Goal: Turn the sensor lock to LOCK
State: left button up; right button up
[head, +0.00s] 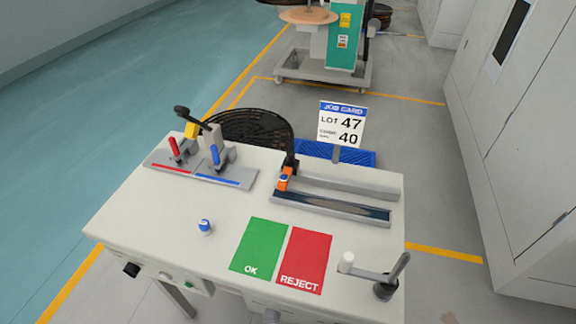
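The white workbench (150,215) stands in front of me in the head view. A small white knob with a blue top (205,226) sits on its left front part. An orange piece with a small blue-and-white part (284,178) is fixed at the left end of a dark trough (330,208), under a black upright arm. I cannot tell which of these is the sensor lock, and no LOCK lettering is readable. Neither of my grippers shows in this view.
A plate with a red lever (174,147) and a blue lever (215,154) is at the back left. Green OK (259,247) and red REJECT (304,258) pads lie at the front. A hand crank (373,275) stands front right. A job card (341,124) stands behind.

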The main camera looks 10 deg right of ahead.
aim_at(131, 269)
jog(key=u, duration=1)
